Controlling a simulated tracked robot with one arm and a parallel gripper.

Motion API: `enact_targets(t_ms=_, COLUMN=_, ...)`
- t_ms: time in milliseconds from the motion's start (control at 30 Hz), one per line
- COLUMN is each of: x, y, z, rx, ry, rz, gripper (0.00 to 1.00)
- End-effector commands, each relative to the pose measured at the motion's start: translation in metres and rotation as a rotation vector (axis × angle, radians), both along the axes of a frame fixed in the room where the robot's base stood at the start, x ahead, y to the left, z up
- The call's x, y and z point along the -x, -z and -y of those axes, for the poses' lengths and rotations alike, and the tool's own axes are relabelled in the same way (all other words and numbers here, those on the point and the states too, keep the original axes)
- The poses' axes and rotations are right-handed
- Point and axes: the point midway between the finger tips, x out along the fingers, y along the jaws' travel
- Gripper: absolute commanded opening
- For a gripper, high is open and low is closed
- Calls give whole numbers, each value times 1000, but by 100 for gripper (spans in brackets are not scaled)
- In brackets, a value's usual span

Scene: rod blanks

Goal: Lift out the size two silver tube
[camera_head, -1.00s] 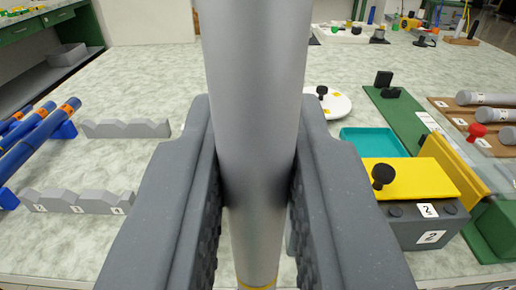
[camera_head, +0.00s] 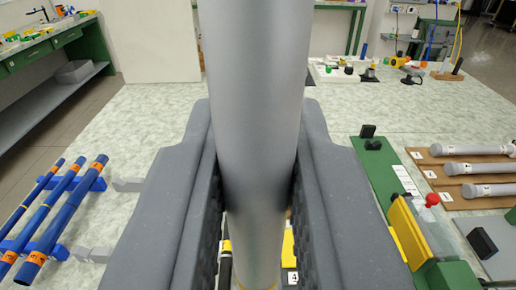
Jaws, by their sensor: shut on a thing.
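A silver-grey tube (camera_head: 252,100) stands upright in the camera_head view, between the two dark grey fingers of my gripper (camera_head: 253,205). The gripper is shut on it, with a finger pressed to each side. The tube's upper end runs out of the top of the view. A thin yellow band shows low on it at the bottom edge. No size mark is readable on it. What lies under the tube is mostly hidden by the fingers; a bit of yellow and a white label reading 4 (camera_head: 293,278) show there.
Several silver tubes (camera_head: 470,149) lie on a brown board at the right. A green fixture (camera_head: 380,180) with a yellow plate (camera_head: 408,232) stands nearer. Blue tubes (camera_head: 62,215) rest on blue supports at the left, beside pale grey blocks (camera_head: 95,254).

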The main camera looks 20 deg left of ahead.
Motion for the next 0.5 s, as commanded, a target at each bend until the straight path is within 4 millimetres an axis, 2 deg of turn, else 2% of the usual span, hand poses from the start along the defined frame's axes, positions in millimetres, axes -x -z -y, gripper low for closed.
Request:
enact_targets(t_ms=33, x=0, y=-16, z=-1, rx=0, ry=-1, rz=3, gripper=3)
enact_targets(t_ms=200, x=0, y=-42, z=0, rx=0, ry=0, rz=3, gripper=3)
enact_targets(t_ms=500, x=0, y=-57, z=0, rx=-1, ry=1, rz=1, gripper=3)
